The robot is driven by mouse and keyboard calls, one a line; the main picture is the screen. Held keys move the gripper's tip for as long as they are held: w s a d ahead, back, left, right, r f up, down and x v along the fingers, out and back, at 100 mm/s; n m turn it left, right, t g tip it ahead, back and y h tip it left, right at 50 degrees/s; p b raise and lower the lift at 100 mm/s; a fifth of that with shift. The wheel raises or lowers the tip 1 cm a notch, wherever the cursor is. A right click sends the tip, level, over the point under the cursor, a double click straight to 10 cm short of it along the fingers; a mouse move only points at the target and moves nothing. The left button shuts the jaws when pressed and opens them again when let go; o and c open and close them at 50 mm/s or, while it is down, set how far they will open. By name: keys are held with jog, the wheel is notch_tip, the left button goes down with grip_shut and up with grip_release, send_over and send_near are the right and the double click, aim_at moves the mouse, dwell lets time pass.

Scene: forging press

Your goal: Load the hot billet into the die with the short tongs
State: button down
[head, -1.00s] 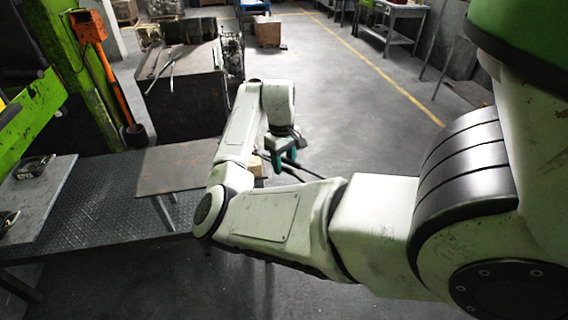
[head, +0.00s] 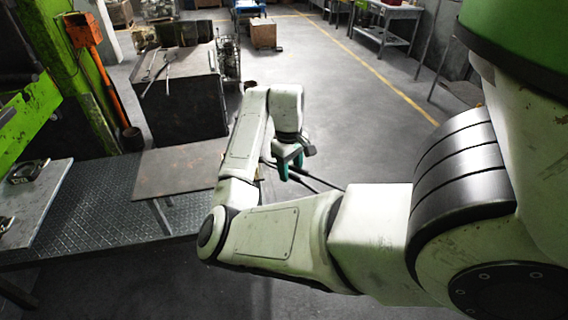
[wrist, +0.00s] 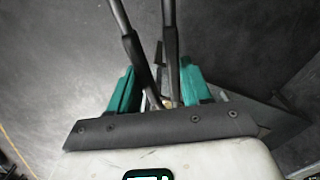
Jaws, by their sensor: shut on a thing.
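My gripper (head: 290,165) has teal fingers and hangs beyond my forearm in the head view. It is shut on the short tongs (head: 320,181), whose dark bars slant down to the right. In the wrist view my gripper (wrist: 160,72) has a teal finger on each side of the tongs (wrist: 170,50), whose two dark bars run up out of the picture, spread slightly apart. The far end of the tongs is not visible there. I cannot make out a hot billet or identify the die in these frames.
A grey plate (head: 45,207) with dark ring-shaped parts lies at the left beside the green press frame (head: 62,75). A brown plate (head: 170,172) stands near my arm. Other long tools (head: 160,70) lie on a dark block (head: 190,105). Open floor (head: 350,125) lies beyond my arm.

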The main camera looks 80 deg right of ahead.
jog(key=s+a, duration=0.7)
jog(key=s, duration=0.2)
jog(key=shift+s, duration=0.3)
jog(key=shift+r, duration=0.15)
